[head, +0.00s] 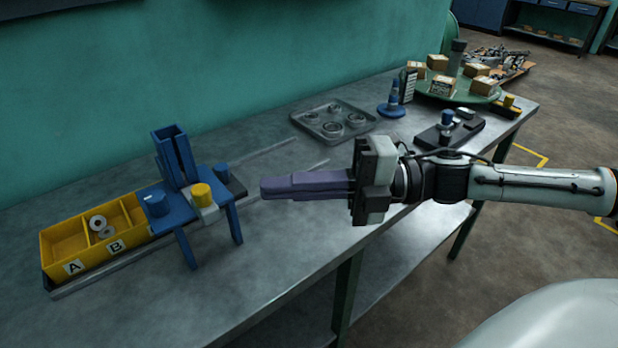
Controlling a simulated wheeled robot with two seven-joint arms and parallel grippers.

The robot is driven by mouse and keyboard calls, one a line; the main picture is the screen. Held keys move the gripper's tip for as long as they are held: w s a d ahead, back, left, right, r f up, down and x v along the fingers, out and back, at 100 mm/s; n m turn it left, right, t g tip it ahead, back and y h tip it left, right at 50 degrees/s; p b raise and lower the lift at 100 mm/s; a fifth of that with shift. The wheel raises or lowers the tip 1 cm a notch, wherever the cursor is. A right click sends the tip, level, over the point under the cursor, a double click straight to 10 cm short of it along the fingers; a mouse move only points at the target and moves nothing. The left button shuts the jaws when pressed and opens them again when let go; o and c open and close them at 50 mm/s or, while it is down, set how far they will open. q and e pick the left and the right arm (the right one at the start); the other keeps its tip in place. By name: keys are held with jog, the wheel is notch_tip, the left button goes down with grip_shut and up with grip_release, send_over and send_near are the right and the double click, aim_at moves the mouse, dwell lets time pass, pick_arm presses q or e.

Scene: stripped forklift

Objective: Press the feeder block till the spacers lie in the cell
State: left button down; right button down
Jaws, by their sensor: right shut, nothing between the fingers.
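A blue feeder stand (176,155) with a tall upright chute stands on the metal table. Two grey ring-shaped spacers (98,223) lie in the tray, seemingly in cell B. My right gripper (266,188) is shut and empty, its long purple fingers pointing left, a little right of the feeder and apart from it. My left gripper is out of view.
A grey tray of round parts (333,121), a blue cone-like piece (392,100), a dark fixture (450,132) and a green turntable with boxes (425,88) stand further right. The bare table front (285,265) is clear. A green wall backs the table.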

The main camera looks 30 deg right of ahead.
jog(key=p+v, duration=0.3)
jog(key=shift+d, duration=0.2)
dwell(0.8)
dwell(1.0)
